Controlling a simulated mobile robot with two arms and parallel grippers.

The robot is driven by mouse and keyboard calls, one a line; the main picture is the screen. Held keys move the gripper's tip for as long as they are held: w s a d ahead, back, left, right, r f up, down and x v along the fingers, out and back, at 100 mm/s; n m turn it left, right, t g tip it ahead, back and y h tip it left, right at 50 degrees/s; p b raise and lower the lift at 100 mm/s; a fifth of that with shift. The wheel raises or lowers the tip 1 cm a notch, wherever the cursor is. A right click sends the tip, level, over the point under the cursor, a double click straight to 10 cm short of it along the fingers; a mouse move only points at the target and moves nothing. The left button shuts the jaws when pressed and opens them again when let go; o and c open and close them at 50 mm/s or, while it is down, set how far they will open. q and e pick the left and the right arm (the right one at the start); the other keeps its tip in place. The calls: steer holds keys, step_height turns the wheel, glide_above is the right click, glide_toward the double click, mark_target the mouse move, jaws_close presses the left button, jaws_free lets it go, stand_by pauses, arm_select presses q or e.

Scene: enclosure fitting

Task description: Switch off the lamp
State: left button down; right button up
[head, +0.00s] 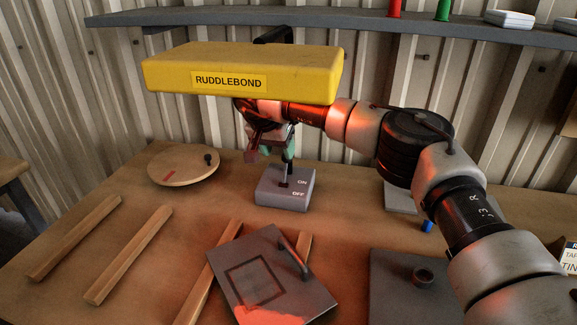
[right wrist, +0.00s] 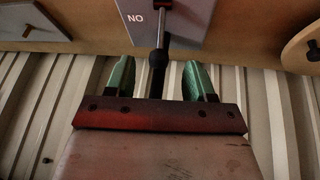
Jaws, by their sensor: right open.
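A grey switch box (head: 285,190) stands on the table, marked ON and OFF on its top. Its dark lever (head: 286,174) stands up from it; which mark it favours is hard to tell. My right gripper (head: 277,150) is over the box, partly hidden behind the yellow case. In the right wrist view its open green fingers (right wrist: 160,72) are on either side of the lever's black knob (right wrist: 157,57), with gaps between. No lamp body is identifiable, but red light falls on my right arm and a grey plate. My left gripper is not in view.
A yellow RUDDLEBOND case (head: 230,75) with a black handle blocks the view at upper left. A round wooden disc (head: 184,165), wooden strips (head: 130,255), a handled grey plate (head: 265,280) and a blue piece (head: 427,226) lie about. A shelf (head: 330,17) runs behind.

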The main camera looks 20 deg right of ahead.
mark_target(285, 166)
steer(key=x, duration=0.7)
steer(key=shift+f, duration=0.15)
jaws_close()
